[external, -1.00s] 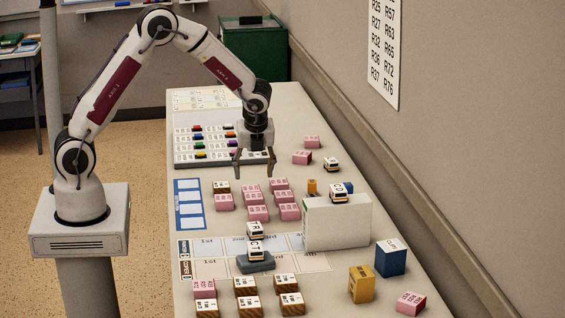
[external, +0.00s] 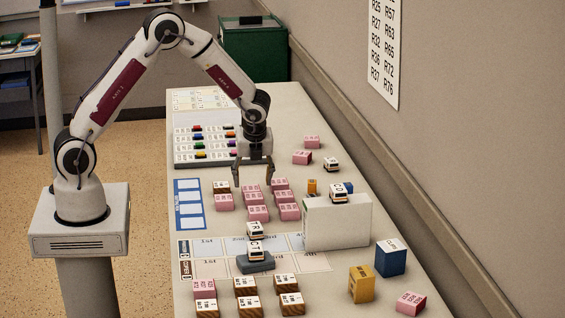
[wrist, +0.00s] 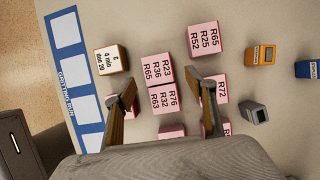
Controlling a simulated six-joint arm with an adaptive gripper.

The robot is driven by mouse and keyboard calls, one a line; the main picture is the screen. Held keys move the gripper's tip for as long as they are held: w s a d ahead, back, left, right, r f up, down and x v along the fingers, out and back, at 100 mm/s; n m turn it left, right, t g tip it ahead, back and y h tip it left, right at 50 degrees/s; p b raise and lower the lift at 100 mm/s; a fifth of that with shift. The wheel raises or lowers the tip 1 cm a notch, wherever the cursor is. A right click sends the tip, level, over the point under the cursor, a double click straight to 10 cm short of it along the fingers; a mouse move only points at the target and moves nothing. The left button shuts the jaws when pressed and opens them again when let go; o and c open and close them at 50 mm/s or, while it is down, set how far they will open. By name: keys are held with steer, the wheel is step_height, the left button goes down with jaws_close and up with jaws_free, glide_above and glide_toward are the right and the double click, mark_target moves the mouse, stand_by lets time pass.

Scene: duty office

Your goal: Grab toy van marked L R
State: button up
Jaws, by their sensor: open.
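Several small white toy vans show in the external view. One van (external: 331,164) is at the far right and another (external: 340,194) sits on top of a white box; I cannot read their letters clearly. A van that seems marked TR (external: 255,230) stands near the lined sheet, and one that seems marked CT (external: 256,250) is on a grey-blue block. I cannot tell which van bears L R. My gripper (external: 254,180) is open and empty, above the pink blocks. In the wrist view its fingers (wrist: 162,98) straddle pink blocks from above, with no van between them.
Pink blocks (wrist: 161,68) lie in rows under my gripper. The white box (external: 337,224) stands to the right. A yellow block (wrist: 263,55), a blue block (wrist: 306,69) and a grey object (wrist: 254,113) are to the right of the pink blocks. Several wood-sided blocks (external: 245,286) stand in front.

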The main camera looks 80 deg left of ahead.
mark_target(251, 188)
steer(key=shift+x, duration=2.1)
steer(key=shift+s+a, duration=0.15)
steer(key=shift+r, duration=0.1)
steer(key=c, duration=1.3)
steer(key=shift+r, duration=0.1)
steer(key=shift+c, duration=0.2)
steer(key=shift+r, duration=1.5)
steer(key=shift+s+r, duration=0.15)
steer(key=s, duration=1.7)
steer(key=shift+s, duration=0.35)
